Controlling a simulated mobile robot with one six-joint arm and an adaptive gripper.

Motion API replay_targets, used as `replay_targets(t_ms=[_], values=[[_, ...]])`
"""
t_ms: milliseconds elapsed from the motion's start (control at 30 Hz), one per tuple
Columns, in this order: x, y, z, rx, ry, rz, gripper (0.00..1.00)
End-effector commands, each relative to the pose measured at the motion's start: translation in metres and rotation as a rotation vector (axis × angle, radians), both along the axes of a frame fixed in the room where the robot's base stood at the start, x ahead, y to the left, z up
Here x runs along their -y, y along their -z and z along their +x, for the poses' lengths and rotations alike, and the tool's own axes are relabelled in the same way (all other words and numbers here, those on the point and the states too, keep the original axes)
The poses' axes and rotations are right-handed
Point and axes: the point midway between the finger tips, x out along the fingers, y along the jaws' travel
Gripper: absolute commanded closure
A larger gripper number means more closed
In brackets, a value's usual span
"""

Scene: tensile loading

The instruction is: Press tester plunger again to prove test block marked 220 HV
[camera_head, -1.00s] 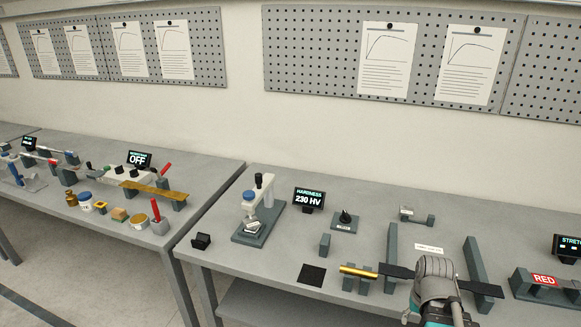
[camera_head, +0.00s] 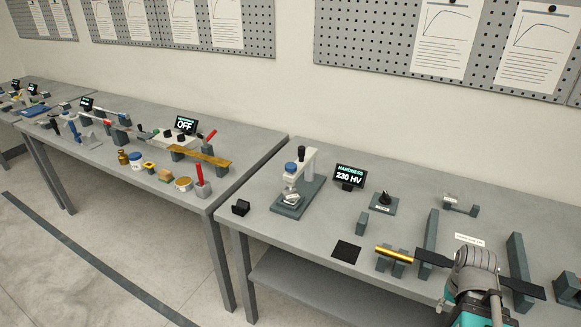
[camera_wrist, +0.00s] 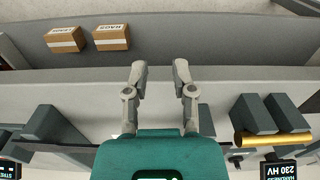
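The hardness tester (camera_head: 311,170) stands on the left part of the near bench, with a white column and dark base. Its blue-capped plunger (camera_head: 291,168) is above a small grey block (camera_head: 291,198) on the base. I cannot read any marking on that block. The hardness display (camera_head: 349,178) beside it reads 230 HV; it also shows upside down in the wrist view (camera_wrist: 283,170). My gripper (camera_wrist: 160,69) is open and empty, its two fingers apart. It is well to the right of the tester, at the bench's front; my wrist hides its fingers in the head view.
A gold bar (camera_head: 394,255) on small blocks and grey uprights (camera_head: 431,232) stand near my arm. A black pad (camera_head: 346,252), a small block (camera_head: 362,223) and a dark knob unit (camera_head: 384,204) lie between. Two cartons (camera_wrist: 66,40) sit on a lower surface.

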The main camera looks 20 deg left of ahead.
Motion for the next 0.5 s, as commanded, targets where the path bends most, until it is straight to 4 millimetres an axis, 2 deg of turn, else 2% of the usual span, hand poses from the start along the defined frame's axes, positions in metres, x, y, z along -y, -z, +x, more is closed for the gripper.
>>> replay_targets(t_ms=[33,100,133,500], values=[[0.0000,0.0000,0.0000,0.000,0.000,0.000,0.85],[0.0000,0.0000,0.0000,0.000,0.000,0.000,0.98],[0.0000,0.0000,0.0000,0.000,0.000,0.000,1.00],[0.0000,0.0000,0.0000,0.000,0.000,0.000,1.00]])
